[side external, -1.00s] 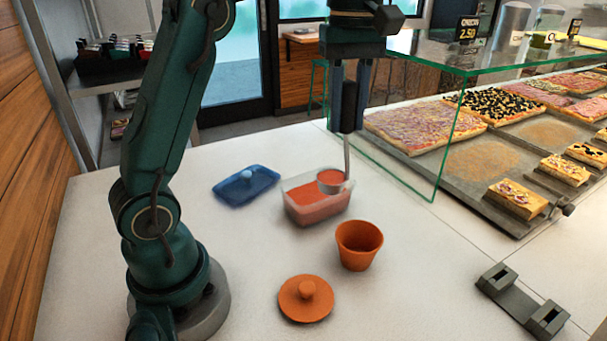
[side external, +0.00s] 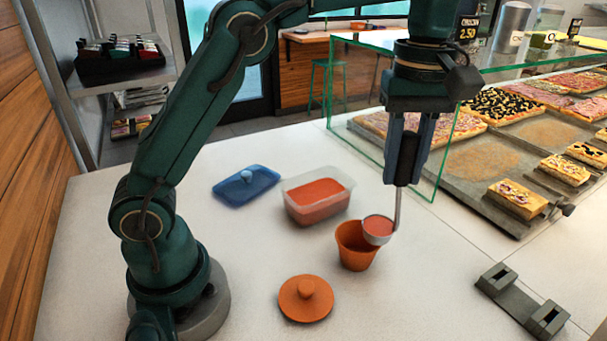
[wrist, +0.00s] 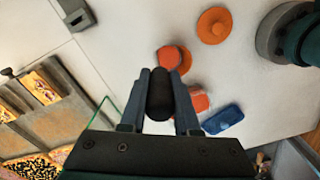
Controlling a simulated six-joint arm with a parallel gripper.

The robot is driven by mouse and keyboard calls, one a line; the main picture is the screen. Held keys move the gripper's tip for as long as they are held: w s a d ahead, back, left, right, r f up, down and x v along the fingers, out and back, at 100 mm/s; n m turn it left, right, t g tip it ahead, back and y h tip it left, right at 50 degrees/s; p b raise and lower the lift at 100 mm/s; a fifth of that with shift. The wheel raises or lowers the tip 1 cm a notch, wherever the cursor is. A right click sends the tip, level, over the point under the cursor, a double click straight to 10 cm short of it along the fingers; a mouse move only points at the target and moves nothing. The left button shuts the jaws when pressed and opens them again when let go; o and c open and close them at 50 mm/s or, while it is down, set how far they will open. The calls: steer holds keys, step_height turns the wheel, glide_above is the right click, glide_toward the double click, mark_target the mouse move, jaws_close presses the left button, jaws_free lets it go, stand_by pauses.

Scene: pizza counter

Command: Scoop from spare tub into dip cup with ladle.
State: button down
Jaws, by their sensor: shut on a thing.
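My gripper (side external: 408,180) is shut on the dark handle of the ladle (side external: 378,230), which hangs upright below it. The ladle's metal bowl holds red sauce and is at the right rim of the dip cup (side external: 354,255), overlapping its opening; I cannot tell whether they touch. The dip cup is an orange pot standing on the counter. The spare tub (side external: 317,211) is a clear rectangular container of red sauce behind and left of the cup. In the wrist view the ladle's black handle (wrist: 160,95) sits between the fingers and hides part of the cup area.
An orange lid (side external: 306,298) with a knob lies in front of the cup. A blue lid (side external: 246,185) lies left of the tub. A dark grey holder (side external: 522,300) is at the front right. A glass guard (side external: 400,160) and pizza trays stand at the back right.

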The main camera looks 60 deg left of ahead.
steer(key=shift+s+a+r+t+h, duration=0.15)
steer(key=shift+a+h, duration=0.35)
steer(key=shift+a, duration=0.1)
steer(key=shift+s+a+r+t+h, duration=0.15)
steer(key=shift+a+h, duration=0.35)
steer(key=shift+a, duration=0.1)
stand_by(0.6)
steer(key=shift+s+a+f+h, duration=0.2)
steer(key=shift+a+f+h, duration=0.15)
steer(key=shift+a+h, duration=0.15)
steer(key=shift+s+a+f+h, duration=0.15)
steer(key=shift+a+f+h, duration=0.25)
steer(key=shift+a, duration=0.2)
stand_by(1.3)
steer(key=shift+s+a+f+t+h, duration=0.1)
steer(key=shift+s+a+t+h, duration=0.1)
steer(key=shift+a+h, duration=0.4)
steer(key=shift+s+a+f+t+h, duration=0.1)
steer(key=shift+a+t+h, duration=0.1)
steer(key=shift+a+h, duration=0.35)
steer(key=shift+s+a+t+h, duration=0.2)
steer(key=shift+a+h, duration=0.25)
steer(key=shift+a, duration=0.2)
stand_by(2.0)
